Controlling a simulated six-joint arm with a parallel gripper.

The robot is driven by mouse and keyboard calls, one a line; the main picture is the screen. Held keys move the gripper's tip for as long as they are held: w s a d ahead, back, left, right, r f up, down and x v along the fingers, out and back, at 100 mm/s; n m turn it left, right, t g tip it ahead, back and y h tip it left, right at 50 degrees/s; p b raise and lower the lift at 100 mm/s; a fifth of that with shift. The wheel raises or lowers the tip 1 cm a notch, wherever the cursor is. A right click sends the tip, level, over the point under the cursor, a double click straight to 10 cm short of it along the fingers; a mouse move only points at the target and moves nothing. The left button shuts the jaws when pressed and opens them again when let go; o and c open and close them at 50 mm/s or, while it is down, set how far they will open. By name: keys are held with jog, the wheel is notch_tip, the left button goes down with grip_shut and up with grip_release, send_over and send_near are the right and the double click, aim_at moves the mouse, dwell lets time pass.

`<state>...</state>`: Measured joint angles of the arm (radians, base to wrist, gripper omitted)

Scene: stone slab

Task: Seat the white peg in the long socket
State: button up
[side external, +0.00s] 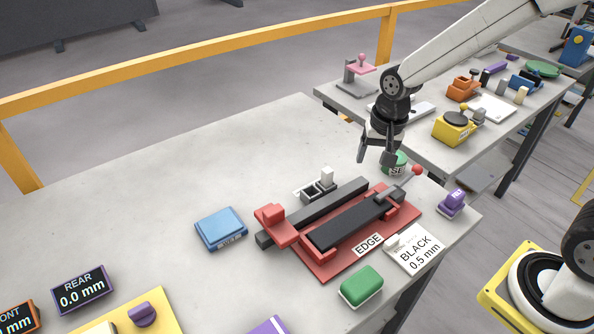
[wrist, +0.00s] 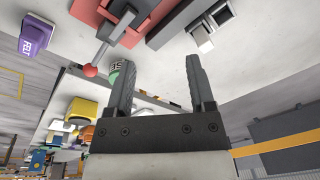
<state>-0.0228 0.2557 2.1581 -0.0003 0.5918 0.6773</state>
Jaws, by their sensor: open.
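A small white peg (side external: 327,176) stands upright at a low socket piece (side external: 309,193) with dark square walls, behind the red fixture. I cannot tell whether the peg sits in an opening or just beside it. In the wrist view the white peg (wrist: 203,42) shows at the top, by the dark-walled socket piece (wrist: 222,11). Which opening is the long socket is not clear. My gripper (side external: 375,158) is open and empty, pointing down above the table's far right part, to the right of the peg and apart from it. Its two fingers (wrist: 160,68) are spread in the wrist view.
The red fixture (side external: 325,272) with dark bars and a red-knobbed lever (side external: 416,170) stands in front of the peg. A green round item (side external: 396,160) is near my gripper. A blue box (side external: 220,228), green block (side external: 361,286) and purple piece (side external: 452,203) lie around.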

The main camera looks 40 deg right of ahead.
jog(key=s+f+n+t, duration=0.1)
jog(key=s+n, duration=0.6)
jog(key=s, duration=0.3)
jog(key=shift+d+f, duration=0.2)
jog(key=shift+d, duration=0.25)
